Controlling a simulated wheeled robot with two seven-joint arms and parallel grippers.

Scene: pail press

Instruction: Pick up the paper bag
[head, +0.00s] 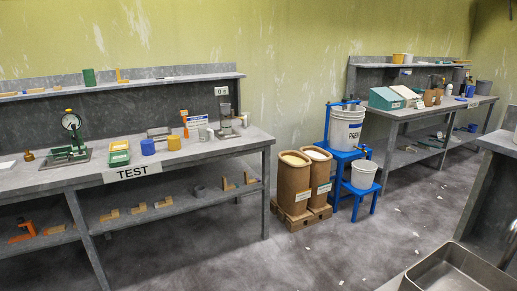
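The left bag (294,188) and the right bag (320,180) are both open at the top, show pale contents, and carry a white label low on the front. They rest on a low wooden pallet (301,220). A small brown object (432,97) stands on the far right bench, too small to identify. Neither of my grippers is in view, and nothing is seen touching the bags.
A blue stand (342,159) with a white pail marked PREP (346,127) and a smaller white bucket (363,175) is right of the bags. The TEST bench (170,158) is on the left. The middle floor is mostly clear, with scattered scraps.

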